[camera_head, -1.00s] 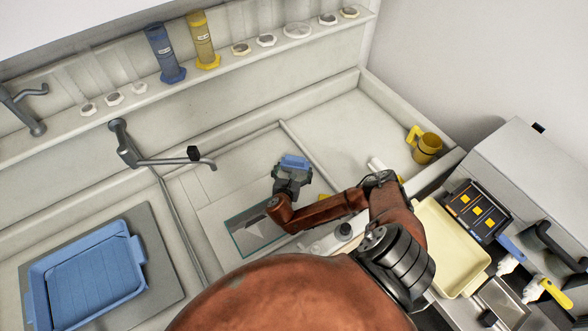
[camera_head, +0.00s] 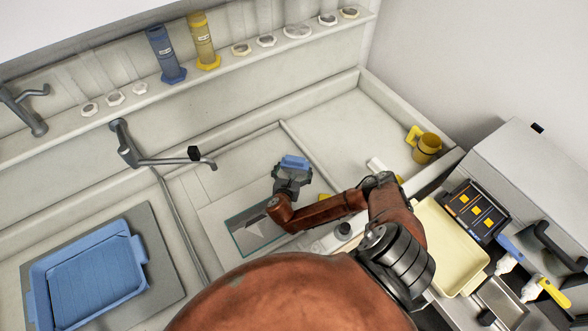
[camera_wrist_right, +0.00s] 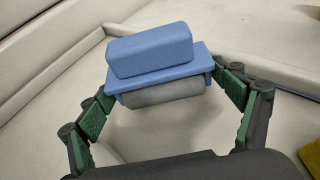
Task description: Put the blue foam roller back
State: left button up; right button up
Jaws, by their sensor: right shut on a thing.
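The blue foam roller (camera_head: 294,162) is held in my right gripper (camera_head: 291,178), over the pale sink basin in the head view. In the right wrist view the roller (camera_wrist_right: 150,50) has a blue block-shaped handle and blue plate above a grey foam cylinder. The green-padded fingers of my right gripper (camera_wrist_right: 170,97) are shut on it from both sides. The roller appears clear of the basin walls; its height above the floor is hard to tell. My left gripper is not in view.
A glass-like plate (camera_head: 257,232) lies in the basin beside my forearm. A blue tray (camera_head: 140,250) is at left, a cream tray (camera_head: 440,225) at right. A yellow mug (camera_head: 428,148) stands at back right. A faucet (camera_head: 160,160) reaches over the basin from the left.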

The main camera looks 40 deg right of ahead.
jog(key=shift+f, duration=0.35)
dwell(0.4)
jog(key=o, duration=1.2)
jog(key=shift+o, duration=0.2)
jog(key=shift+p+v, duration=1.45)
jog(key=shift+v, duration=0.4)
jog(key=shift+p+v, duration=1.75)
jog(key=shift+v, duration=0.4)
